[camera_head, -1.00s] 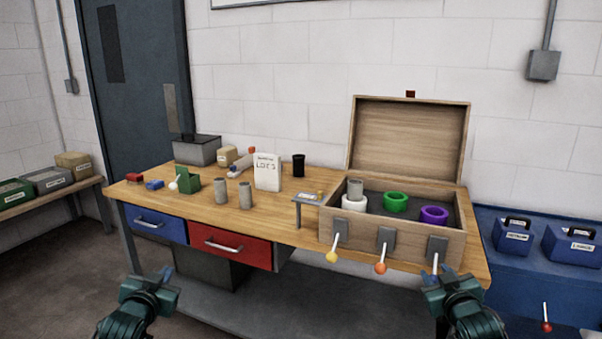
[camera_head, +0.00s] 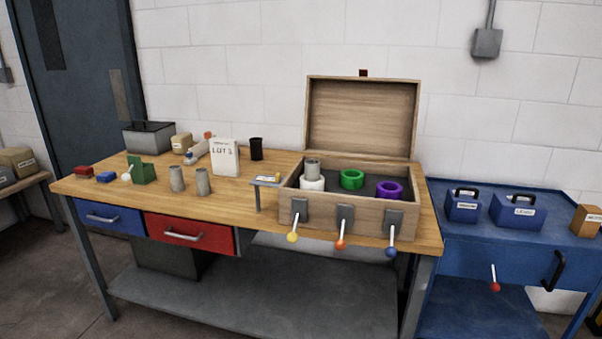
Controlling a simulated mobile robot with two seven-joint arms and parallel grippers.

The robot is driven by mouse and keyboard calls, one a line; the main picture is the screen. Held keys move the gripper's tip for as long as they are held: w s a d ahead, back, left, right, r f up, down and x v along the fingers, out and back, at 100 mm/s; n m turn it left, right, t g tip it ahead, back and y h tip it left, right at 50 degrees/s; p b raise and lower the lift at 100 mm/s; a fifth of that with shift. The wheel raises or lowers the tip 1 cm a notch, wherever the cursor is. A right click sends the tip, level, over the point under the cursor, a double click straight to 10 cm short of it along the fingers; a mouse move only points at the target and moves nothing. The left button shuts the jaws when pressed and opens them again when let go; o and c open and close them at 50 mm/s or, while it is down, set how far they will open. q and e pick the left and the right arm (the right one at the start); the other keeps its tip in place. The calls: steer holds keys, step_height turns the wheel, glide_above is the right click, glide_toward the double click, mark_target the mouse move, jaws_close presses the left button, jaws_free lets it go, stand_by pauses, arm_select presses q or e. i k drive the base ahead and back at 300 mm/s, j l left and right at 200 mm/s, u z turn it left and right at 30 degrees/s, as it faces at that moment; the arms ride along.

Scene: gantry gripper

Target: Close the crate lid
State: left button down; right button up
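The wooden crate (camera_head: 338,213) stands on the right part of the wooden workbench. Its lid (camera_head: 361,117) is raised upright at the back, with a small dark red piece on its top edge. Inside the crate are a white ring with a grey cylinder (camera_head: 312,169) in it, a green ring (camera_head: 352,179) and a purple ring (camera_head: 390,190). Neither of my grippers shows in the head view now.
The workbench (camera_head: 240,192) also holds grey cylinders (camera_head: 177,178), a white sign (camera_head: 225,157), a black cup (camera_head: 256,148), a green block (camera_head: 143,169) and a dark bin (camera_head: 149,137). A blue table (camera_head: 475,234) with blue boxes (camera_head: 517,210) stands at the right.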

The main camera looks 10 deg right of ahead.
mark_target(363, 115)
steer(key=l+u, duration=0.15)
steer(key=u, duration=0.25)
steer(key=l+u, duration=0.15)
steer(key=u, duration=0.25)
steer(key=l+u, duration=0.2)
steer(key=l, duration=0.15)
steer(key=k+l+u, duration=0.15)
steer(key=l, duration=0.2)
steer(key=k+l+u, duration=0.2)
steer(key=k+l, duration=0.15)
steer(key=l, duration=0.3)
steer(key=k+l+u, duration=0.15)
steer(key=l, duration=0.25)
steer(key=k+l, duration=0.15)
steer(key=l, duration=0.3)
steer(key=k+l+u, duration=0.15)
steer(key=l, duration=0.25)
steer(key=k+l, duration=0.2)
steer(key=l, duration=0.2)
steer(key=u, duration=0.05)
